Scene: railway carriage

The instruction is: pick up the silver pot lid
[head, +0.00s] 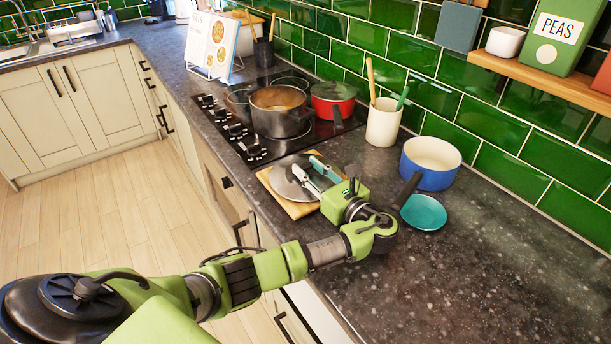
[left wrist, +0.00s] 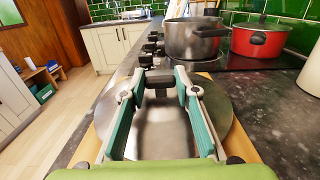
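The silver pot lid (head: 283,182) lies flat on a wooden board (head: 297,209) on the dark counter, in front of the hob. It fills the middle of the left wrist view (left wrist: 165,133). Its dark knob (left wrist: 160,77) stands up there. My left gripper (head: 303,168) is low over the lid, with its two teal-padded fingers apart. In the left wrist view the fingertips (left wrist: 160,72) are on either side of the knob; I cannot tell whether they touch it. My right gripper is not in view.
A steel pot (head: 281,112) and a red pan (head: 333,101) stand on the hob beyond the lid. A cream utensil pot (head: 383,122), a blue saucepan (head: 437,172) and a teal dish (head: 424,212) are to the right. The front-right counter is clear.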

